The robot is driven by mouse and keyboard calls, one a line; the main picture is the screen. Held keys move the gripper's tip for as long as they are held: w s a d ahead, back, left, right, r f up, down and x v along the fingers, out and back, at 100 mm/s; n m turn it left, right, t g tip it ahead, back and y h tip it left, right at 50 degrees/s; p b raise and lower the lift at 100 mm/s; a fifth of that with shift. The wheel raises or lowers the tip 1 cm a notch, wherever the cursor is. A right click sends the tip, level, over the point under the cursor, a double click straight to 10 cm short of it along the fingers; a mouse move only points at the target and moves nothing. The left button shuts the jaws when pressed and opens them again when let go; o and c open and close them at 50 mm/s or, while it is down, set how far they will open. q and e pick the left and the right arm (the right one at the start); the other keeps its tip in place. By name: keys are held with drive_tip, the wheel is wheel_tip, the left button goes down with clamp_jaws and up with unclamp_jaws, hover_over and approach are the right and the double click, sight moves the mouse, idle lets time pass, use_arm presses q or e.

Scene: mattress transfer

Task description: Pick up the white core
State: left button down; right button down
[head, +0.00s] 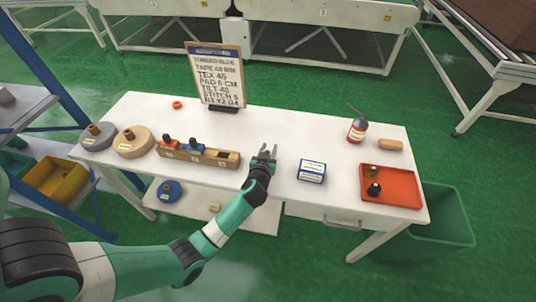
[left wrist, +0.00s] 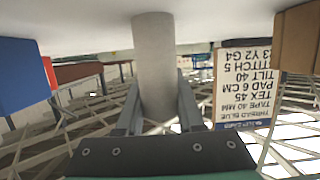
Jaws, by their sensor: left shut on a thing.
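The white core (left wrist: 155,60) is a plain pale cylinder in the left wrist view, which shows the scene upside down. One end meets the white table surface, and I cannot tell whether it touches or hangs just clear. My left gripper (head: 265,152) is over the middle of the table in the head view. Its fingers are on either side of the core, shut on it, as the left wrist view (left wrist: 158,108) shows. In the head view the core cannot be made out against the white table. My right gripper is not in view.
A wooden rack (head: 215,157) with orange and blue pieces is just left of the gripper. A blue-and-white box (head: 312,170) is on its right. Beyond are a red tray (head: 400,195), a red bottle (head: 357,130) and a sign (head: 216,80). Two discs (head: 133,142) lie at the left.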

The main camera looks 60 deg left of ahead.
use_arm(q)
drive_tip(key=shift+r+p, duration=0.4)
drive_tip(key=shift+r, duration=0.2)
drive_tip(key=s+d+r+p, duration=0.9)
drive_tip(key=s+r, duration=0.1)
drive_tip(key=r, duration=0.1)
drive_tip(key=shift+s+r, duration=0.35)
drive_tip(key=shift+r, duration=0.05)
